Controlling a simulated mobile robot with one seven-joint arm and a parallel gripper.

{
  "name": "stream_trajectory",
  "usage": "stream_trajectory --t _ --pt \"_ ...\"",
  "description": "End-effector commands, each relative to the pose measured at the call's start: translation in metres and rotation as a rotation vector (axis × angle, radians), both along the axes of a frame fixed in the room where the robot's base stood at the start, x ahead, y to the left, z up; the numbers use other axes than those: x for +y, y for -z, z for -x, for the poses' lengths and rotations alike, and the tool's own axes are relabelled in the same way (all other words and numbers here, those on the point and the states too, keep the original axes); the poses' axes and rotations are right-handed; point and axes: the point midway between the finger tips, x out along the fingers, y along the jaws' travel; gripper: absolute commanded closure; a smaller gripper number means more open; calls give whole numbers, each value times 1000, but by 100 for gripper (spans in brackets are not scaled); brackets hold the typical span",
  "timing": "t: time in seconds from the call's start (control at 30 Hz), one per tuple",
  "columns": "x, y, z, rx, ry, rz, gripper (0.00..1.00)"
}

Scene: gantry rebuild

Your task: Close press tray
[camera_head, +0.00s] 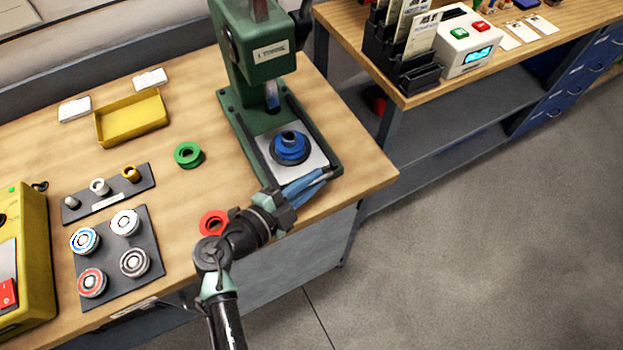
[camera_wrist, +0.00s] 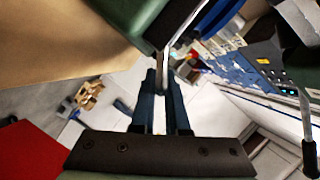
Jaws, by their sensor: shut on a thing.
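The green arbor press (camera_head: 262,50) stands on the wooden bench. Its tray (camera_head: 311,160) is a pale metal plate between dark rails on the press base. A blue ring part (camera_head: 289,149) with a grey-blue piece in its middle sits on the tray. My gripper (camera_head: 326,175) is at the tray's front right edge, with its blue fingers pointing right. In the wrist view, my gripper (camera_wrist: 163,80) is shut on a thin pale metal piece (camera_wrist: 166,62) that looks like the tray's handle. The exact contact is hidden in the head view.
A green ring (camera_head: 188,155) and a red ring (camera_head: 213,223) lie on the bench left of the press. A yellow tray (camera_head: 131,118) and a dark plate with several round parts (camera_head: 110,262) are farther left. A second bench (camera_head: 345,22) stands right.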

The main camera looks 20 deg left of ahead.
Motion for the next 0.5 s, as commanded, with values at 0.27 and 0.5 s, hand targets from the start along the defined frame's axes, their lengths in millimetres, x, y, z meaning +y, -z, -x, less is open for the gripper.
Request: stream_trajectory --t 0.27,0.5 --pt "2 1 0 1 -2 -1 100" --pt "20 8 -15 -5 0 -6 100"
